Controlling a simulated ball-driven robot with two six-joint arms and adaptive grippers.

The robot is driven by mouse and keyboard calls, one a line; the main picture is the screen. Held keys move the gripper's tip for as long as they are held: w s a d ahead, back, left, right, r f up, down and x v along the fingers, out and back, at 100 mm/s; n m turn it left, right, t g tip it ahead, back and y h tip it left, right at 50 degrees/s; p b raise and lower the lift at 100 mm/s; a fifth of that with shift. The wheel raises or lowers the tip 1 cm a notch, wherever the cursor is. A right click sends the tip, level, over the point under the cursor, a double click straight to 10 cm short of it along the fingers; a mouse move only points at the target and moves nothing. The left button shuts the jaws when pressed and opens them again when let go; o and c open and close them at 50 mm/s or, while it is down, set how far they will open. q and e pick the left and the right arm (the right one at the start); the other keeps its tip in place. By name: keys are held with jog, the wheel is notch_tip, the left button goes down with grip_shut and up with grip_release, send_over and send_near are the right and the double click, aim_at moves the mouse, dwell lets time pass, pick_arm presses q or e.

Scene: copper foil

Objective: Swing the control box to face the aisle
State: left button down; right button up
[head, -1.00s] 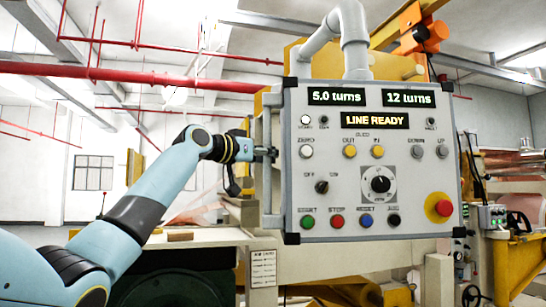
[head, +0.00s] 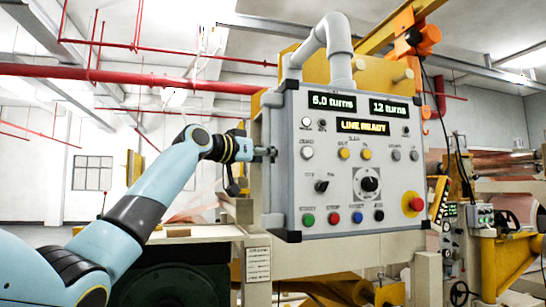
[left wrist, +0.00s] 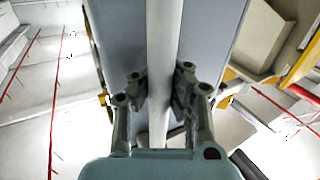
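The control box (head: 335,215) is a grey panel with lit displays reading LINE READY, knobs, coloured buttons and a red emergency button on yellow. It hangs from a grey pipe arm (head: 340,50), with its right edge farther away than its left. A vertical bar handle (head: 266,190) runs along its left side. My left gripper (head: 272,154) is at this handle. In the left wrist view the fingers (left wrist: 160,85) are closed in on both sides of the pale handle bar (left wrist: 162,40). The fingertip contact is partly hidden. My right gripper is not in view.
A yellow machine frame (head: 375,80) stands behind the box. A pale machine bench (head: 200,236) lies below my left arm. Rollers and a small button box (head: 480,217) are at the right. Open floor and a white wall lie at the left.

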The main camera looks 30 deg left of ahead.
pick_arm(q)
jog(key=c, duration=1.5)
grip_release()
jog(key=shift+s+a, duration=0.5)
jog(key=shift+s, duration=0.1)
jog(key=shift+o, duration=0.2)
jog(key=v, duration=1.1)
jog(key=shift+s, duration=0.3)
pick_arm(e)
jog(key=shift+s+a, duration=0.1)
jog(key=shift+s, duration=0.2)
